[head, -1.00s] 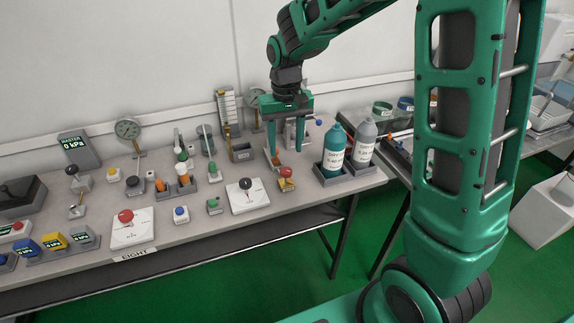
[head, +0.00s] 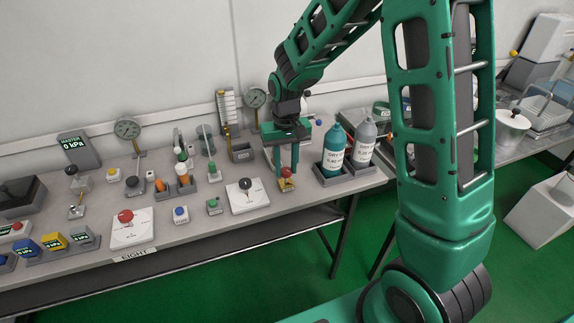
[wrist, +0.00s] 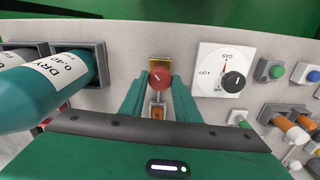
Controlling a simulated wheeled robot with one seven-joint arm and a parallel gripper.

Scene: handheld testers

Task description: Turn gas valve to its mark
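The gas valve is a white plate (head: 262,202) with a black knob (head: 246,183), near the table's front edge. In the wrist view the plate (wrist: 211,84) reads "GAS", its black knob (wrist: 234,82) sits off-centre, and a thin red line (wrist: 224,69) shows beside it. My gripper (head: 287,172) is to the right of this plate, pointing down over a red knob (head: 286,172) on a small brass-coloured block. In the wrist view the red knob (wrist: 160,77) lies between my fingertips (wrist: 158,88), with gaps on both sides. My gripper is open; contact cannot be told.
Two labelled bottles, teal (head: 334,150) and grey (head: 364,143), stand in holders right of my gripper. Another white plate (head: 132,233) with a red knob lies further left. Small buttons (head: 181,214) and (head: 214,206) stand between the plates. Gauges stand at the back.

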